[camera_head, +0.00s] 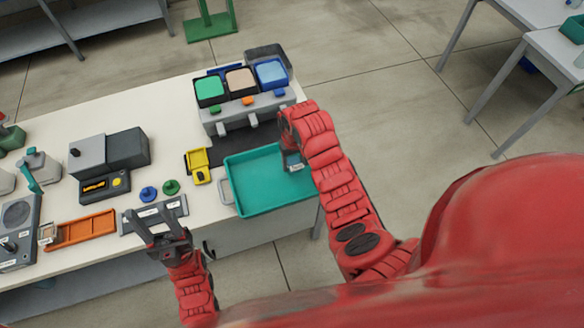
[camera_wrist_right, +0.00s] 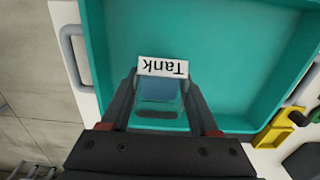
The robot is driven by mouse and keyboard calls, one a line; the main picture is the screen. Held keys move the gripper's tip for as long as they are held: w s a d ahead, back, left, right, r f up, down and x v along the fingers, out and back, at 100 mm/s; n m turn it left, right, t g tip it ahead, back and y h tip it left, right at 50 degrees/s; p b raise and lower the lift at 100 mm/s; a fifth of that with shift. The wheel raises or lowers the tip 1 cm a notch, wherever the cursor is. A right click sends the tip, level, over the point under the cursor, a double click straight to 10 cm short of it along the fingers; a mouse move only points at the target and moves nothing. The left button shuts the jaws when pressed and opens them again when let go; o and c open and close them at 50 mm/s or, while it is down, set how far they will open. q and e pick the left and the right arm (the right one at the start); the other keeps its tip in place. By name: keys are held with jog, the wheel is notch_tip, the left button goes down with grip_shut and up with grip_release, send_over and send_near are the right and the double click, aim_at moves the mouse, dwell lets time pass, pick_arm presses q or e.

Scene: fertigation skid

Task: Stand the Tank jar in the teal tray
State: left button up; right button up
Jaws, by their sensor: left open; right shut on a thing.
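The Tank jar (camera_wrist_right: 160,95) is a small clear jar with bluish contents and a white "Tank" label, upside down in the right wrist view. My right gripper (camera_wrist_right: 162,108) is shut on it, a finger on each side. In the head view the Tank jar (camera_head: 294,166) is at the right part of the teal tray (camera_head: 250,198), within its outline, partly hidden by my right arm. I cannot tell whether its base touches the tray floor. The rest of the tray looks empty. My left gripper (camera_head: 160,228) is open and empty by a grey labelled rack (camera_head: 153,214).
A yellow device (camera_head: 198,165) stands just left of the tray. A dispenser with green, tan and blue bins (camera_head: 240,85) stands behind it.

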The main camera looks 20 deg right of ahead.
aim_at(294, 163)
jog(key=shift+w+f+p, duration=0.15)
jog(key=shift+f+p, duration=0.15)
jog(key=shift+f, duration=0.35)
notch_tip(294, 163, down, 2)
jog(key=shift+f+p, duration=0.1)
jog(key=shift+p, duration=0.3)
jog(key=shift+f, duration=0.35)
jog(key=o, duration=1.4)
jog(key=shift+r, duration=0.1)
jog(key=shift+o, duration=0.2)
jog(key=shift+r, duration=0.1)
jog(key=shift+r, duration=0.1)
